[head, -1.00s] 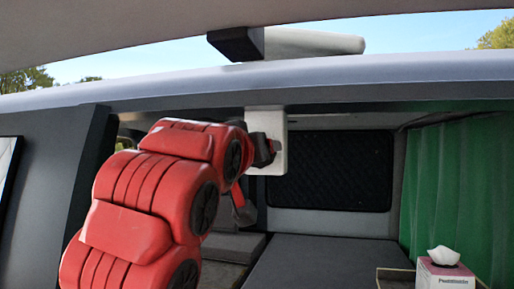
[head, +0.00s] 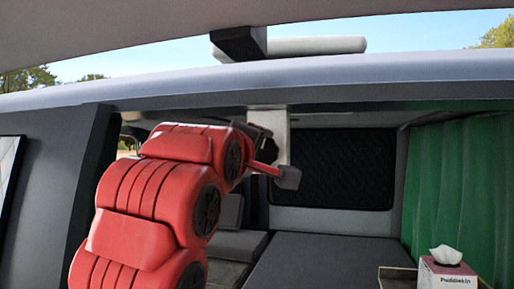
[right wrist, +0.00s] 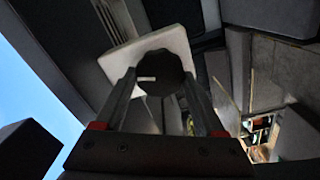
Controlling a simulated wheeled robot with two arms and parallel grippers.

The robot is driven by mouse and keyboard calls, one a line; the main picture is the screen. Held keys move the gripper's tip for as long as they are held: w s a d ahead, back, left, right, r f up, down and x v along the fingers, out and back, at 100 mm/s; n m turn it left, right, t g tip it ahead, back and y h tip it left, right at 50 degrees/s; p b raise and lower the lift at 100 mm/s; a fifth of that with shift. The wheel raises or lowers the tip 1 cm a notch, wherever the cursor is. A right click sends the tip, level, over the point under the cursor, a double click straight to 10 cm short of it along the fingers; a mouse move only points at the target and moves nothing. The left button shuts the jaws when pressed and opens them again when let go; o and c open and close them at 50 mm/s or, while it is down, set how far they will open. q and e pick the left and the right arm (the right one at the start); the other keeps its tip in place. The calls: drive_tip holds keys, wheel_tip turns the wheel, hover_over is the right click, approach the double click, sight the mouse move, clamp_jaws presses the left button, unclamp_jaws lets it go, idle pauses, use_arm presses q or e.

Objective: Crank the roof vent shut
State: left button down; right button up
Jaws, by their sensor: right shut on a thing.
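The roof vent shows above the van roof in the head view, with a pale lid (head: 320,45) lying nearly level and a dark part (head: 238,43) at its left end. Under the roof edge hangs a white plate (head: 282,135). In the right wrist view, a round black knob (right wrist: 160,74) with a white mark sits in front of that white plate (right wrist: 118,62). My right gripper (right wrist: 160,88) is shut on the knob, one finger on each side. In the head view my red right arm partly hides the plate and hides the knob. My left gripper is out of view.
The roof edge (head: 340,92) runs across above my right arm. Inside stand a grey bed surface (head: 320,258), a green curtain (head: 455,190) at right and a tissue box (head: 447,272) at lower right. A dark panel (head: 45,190) borders the opening at left.

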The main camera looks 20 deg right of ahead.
drive_tip(key=shift+r+n, duration=0.1)
drive_tip(key=shift+n, duration=2.2)
drive_tip(key=o, duration=1.3)
drive_tip(key=shift+s, duration=0.15)
drive_tip(key=shift+o, duration=0.2)
drive_tip(key=p+v, duration=0.1)
drive_tip(key=v, duration=1.6)
drive_tip(key=shift+s+a, duration=0.2)
drive_tip(key=shift+s, duration=0.1)
drive_tip(key=shift+w, duration=0.1)
